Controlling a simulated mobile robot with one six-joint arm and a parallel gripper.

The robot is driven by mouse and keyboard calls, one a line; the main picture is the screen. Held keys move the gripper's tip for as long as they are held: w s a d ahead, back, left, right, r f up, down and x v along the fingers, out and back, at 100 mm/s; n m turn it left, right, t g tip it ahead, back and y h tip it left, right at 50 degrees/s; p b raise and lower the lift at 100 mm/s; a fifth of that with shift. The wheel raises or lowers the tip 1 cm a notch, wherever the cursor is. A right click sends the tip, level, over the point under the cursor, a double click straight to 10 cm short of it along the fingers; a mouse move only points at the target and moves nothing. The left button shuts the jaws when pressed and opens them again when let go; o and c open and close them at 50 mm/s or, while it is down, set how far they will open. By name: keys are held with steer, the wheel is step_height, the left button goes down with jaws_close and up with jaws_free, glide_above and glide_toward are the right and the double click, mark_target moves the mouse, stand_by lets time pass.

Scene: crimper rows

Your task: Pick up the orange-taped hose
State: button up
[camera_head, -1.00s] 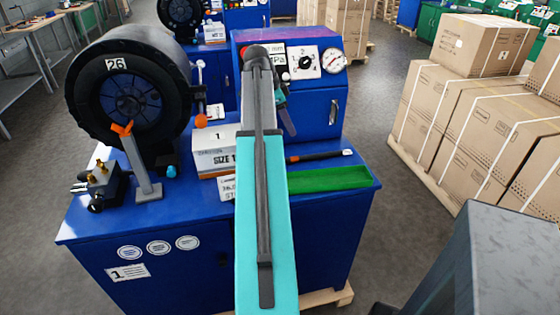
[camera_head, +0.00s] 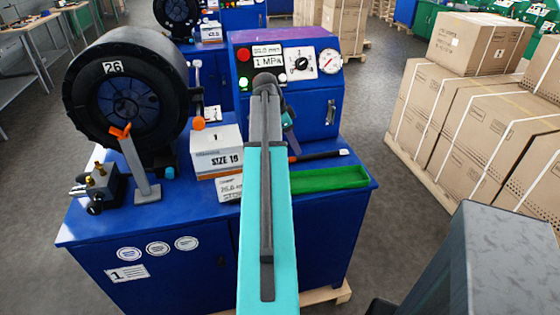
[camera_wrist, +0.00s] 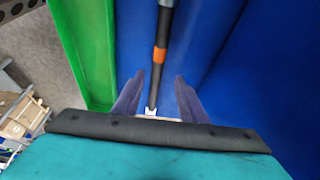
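The orange-taped hose (camera_head: 322,155) is a short black hose lying on the blue bench top, behind the green tray. In the wrist view the hose (camera_wrist: 155,80) runs lengthwise down the middle with its orange tape band (camera_wrist: 160,54) just beyond the fingertips. A grey fitting shows at its top end and a white tip near the gripper. My gripper (camera_wrist: 160,77) is open, one dark finger on each side of the hose, with gaps to both. In the head view my arm hides most of the gripper. I cannot tell its exact height above the hose.
The green tray (camera_head: 335,181) lies close along the hose. A blue control box (camera_head: 305,105) with gauge stands behind. Left are a SIZE 16 box (camera_head: 217,155), the black crimper (camera_head: 120,100) and an orange-topped post (camera_head: 140,165). Stacked cartons (camera_head: 455,110) stand right.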

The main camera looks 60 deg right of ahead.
mark_target(297, 157)
steer(key=shift+f, duration=0.1)
stand_by(0.3)
steer(key=shift+a+p+x, duration=0.15)
steer(key=shift+p+x, duration=0.2)
steer(key=shift+x, duration=0.35)
steer(key=shift+a+p+x, duration=0.2)
steer(key=shift+p+x, duration=0.15)
steer(key=shift+x, duration=1.65)
jaws_close()
